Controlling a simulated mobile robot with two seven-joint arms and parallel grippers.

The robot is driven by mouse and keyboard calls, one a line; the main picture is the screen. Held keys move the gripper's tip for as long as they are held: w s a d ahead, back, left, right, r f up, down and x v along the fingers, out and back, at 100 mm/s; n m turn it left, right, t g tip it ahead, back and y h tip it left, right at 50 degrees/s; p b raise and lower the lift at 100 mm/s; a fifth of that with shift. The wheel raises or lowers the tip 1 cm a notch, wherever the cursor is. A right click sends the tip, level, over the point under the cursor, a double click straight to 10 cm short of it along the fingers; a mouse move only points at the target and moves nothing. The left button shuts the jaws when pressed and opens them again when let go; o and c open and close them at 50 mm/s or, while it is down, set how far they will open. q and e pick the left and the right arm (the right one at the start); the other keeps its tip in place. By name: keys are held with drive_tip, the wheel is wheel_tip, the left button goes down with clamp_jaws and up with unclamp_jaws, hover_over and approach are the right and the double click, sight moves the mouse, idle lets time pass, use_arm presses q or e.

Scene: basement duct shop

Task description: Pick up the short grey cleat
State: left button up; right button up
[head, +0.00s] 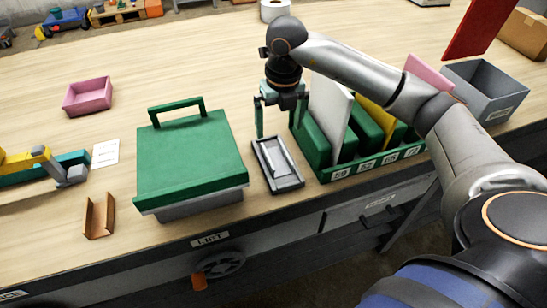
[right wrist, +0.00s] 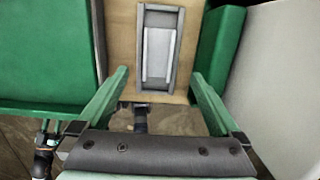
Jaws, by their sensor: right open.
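The short grey cleat (head: 287,169) looks like a small light grey channel. It lies lengthwise in a narrow dark grey tray (head: 260,160) on the bench, between the green-lidded box and the green rack. In the right wrist view the cleat (right wrist: 158,52) shows between raised sides, inside the tray (right wrist: 160,11). My right gripper (head: 279,126) is open and empty, pointing down above the far end of the tray. In the right wrist view its two green fingers (right wrist: 158,74) are spread wider than the tray, apart from the cleat. My left gripper is not in view.
A green-lidded box (head: 190,158) with a handle stands close left of the tray. A green rack (head: 316,150) with upright panels stands close right. A brown channel (head: 98,216), pink bin (head: 88,96) and grey bin (head: 490,88) are farther off.

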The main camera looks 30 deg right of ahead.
approach(276, 160)
drive_tip(key=f, duration=0.5)
drive_tip(key=shift+w+d+f, duration=0.1)
drive_tip(key=shift+w+f, duration=0.1)
drive_tip(key=shift+w, duration=0.15)
drive_tip(key=shift+c, duration=0.2)
drive_tip(key=c, duration=1.4)
